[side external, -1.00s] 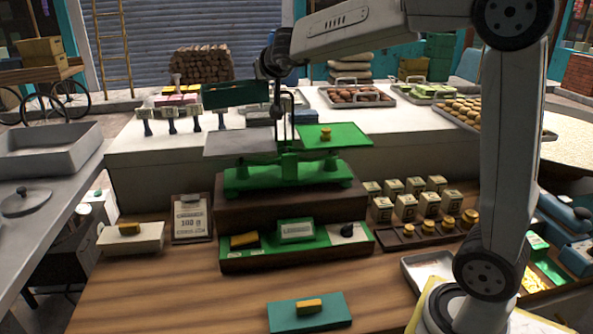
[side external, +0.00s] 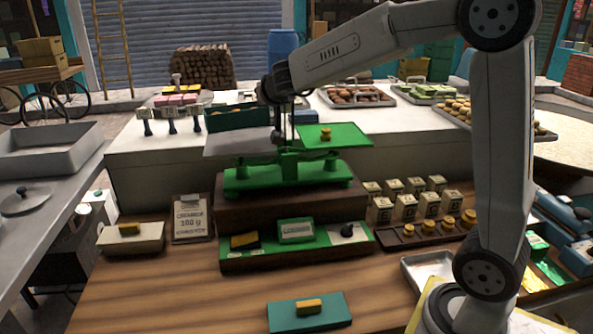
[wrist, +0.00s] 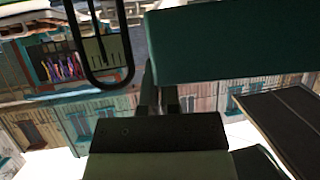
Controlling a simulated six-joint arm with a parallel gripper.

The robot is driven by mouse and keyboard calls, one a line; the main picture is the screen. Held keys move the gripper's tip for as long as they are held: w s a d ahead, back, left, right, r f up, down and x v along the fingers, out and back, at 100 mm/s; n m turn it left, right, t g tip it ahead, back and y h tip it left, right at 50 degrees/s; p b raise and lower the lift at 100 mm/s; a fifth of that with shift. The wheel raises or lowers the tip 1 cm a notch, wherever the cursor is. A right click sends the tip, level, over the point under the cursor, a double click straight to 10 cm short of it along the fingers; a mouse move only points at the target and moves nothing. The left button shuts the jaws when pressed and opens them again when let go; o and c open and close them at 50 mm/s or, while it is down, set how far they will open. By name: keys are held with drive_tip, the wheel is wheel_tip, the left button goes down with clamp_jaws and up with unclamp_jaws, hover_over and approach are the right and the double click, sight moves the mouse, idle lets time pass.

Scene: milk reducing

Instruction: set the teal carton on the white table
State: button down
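The teal carton (side external: 238,118) is a dark green-teal box in the air at the left of the scale. It looks level and sits just above the far edge of the grey pan in the picture; whether it is over the pan or behind it I cannot tell. It fills the upper right of the wrist view (wrist: 235,42). My gripper (side external: 279,133) is at its right end and appears shut on it, though the finger contact is hidden. The white table (side external: 400,130) stands behind the scale.
The green scale (side external: 287,174) has a grey left pan (side external: 236,146) and a green right pan (side external: 345,136) with a yellow weight. Its post is close to my gripper. Taps (side external: 172,125) and food trays (side external: 353,97) stand on the white table. A teal block (side external: 310,314) lies in front.

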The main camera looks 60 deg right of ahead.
sight(267, 119)
drive_tip(key=shift+f, duration=0.25)
drive_tip(key=shift+f, duration=1.85)
drive_tip(key=c, duration=0.8)
unclamp_jaws()
drive_tip(key=shift+c, duration=0.2)
drive_tip(key=shift+f, duration=0.2)
drive_tip(key=shift+v, duration=3.95)
drive_tip(key=shift+f, duration=0.1)
